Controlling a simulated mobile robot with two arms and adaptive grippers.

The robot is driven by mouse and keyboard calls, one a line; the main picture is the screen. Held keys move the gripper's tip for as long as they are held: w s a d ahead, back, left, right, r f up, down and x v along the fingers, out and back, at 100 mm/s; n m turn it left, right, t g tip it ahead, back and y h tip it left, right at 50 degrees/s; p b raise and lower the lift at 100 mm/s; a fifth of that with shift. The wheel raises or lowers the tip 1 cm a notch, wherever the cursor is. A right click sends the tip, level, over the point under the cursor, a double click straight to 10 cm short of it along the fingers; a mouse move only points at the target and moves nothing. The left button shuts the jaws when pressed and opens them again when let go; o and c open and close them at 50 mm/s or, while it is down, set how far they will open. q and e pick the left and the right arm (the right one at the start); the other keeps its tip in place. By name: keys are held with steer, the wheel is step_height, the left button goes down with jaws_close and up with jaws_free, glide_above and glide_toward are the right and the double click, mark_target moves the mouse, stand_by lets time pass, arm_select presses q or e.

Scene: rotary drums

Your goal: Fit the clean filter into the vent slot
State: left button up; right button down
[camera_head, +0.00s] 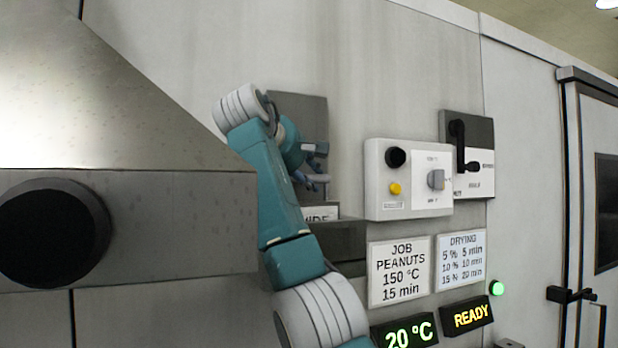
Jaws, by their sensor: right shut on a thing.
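My right gripper (316,178) is at the wall, beside a grey metal plate (310,108) and just above a label (320,213) ending in "IDE". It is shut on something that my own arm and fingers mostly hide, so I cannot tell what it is. I cannot make out the clean filter or the vent slot for certain. My left gripper is not in view.
A control box (376,200) with knobs and a lever panel (483,186) are right of the gripper. Job (398,286) and drying (461,277) signs hang below, above lit displays (467,317). A large metal hood (150,110) fills the left. A door (588,160) is far right.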

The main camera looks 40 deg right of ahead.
mark_target(308, 206)
steer(key=shift+f+b, duration=1.85)
steer(key=shift+f, duration=0.25)
steer(key=c, duration=1.3)
jaws_free()
steer(key=shift+a, duration=0.1)
